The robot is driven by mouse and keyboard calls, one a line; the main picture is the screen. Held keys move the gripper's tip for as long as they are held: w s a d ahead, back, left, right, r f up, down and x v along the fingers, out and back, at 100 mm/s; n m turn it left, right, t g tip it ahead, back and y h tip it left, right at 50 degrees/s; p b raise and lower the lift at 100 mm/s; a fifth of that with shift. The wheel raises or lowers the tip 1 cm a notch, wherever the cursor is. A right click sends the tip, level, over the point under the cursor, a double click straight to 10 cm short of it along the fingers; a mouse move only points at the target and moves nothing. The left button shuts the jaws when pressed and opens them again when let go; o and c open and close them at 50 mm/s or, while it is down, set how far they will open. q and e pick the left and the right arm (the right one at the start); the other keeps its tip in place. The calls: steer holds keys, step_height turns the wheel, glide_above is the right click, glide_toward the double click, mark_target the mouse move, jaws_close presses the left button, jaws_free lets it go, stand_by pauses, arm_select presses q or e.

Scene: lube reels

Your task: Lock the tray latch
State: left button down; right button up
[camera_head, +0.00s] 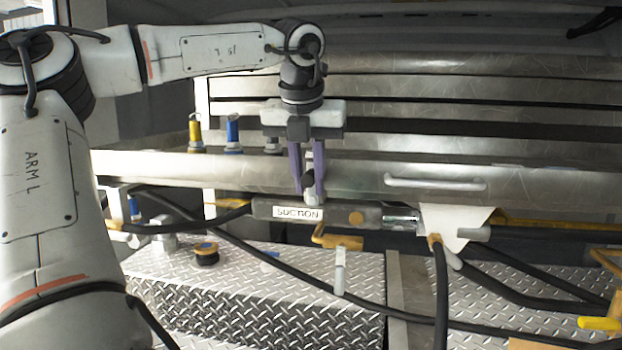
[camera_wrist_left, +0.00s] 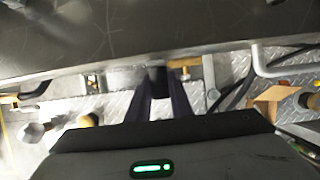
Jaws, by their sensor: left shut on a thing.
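The metal tray (camera_head: 350,178) runs across the middle of the head view, with a bar handle (camera_head: 435,183) on its front face. My left gripper (camera_head: 308,188) reaches down in front of the tray with its purple fingers. It is shut on a small grey knob (camera_head: 310,184), which looks like the tray latch, just above the SUCTION label. In the left wrist view, the fingers (camera_wrist_left: 163,88) close around a dark piece (camera_wrist_left: 157,78) at the tray's edge. The fingers hide part of the latch, so I cannot tell its exact position. My right gripper is not in view.
Below the tray are the SUCTION bar (camera_head: 298,213), a yellow valve handle (camera_head: 335,238) and black hoses (camera_head: 440,290). Yellow (camera_head: 195,132) and blue (camera_head: 233,132) fittings stand at the tray's left. Diamond plate boxes (camera_head: 250,290) fill the area below.

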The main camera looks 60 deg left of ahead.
arm_select(q)
steer(key=c, duration=1.6)
jaws_free()
steer(key=v, duration=1)
steer(key=shift+w+r, duration=0.1)
steer(key=shift+r, duration=0.1)
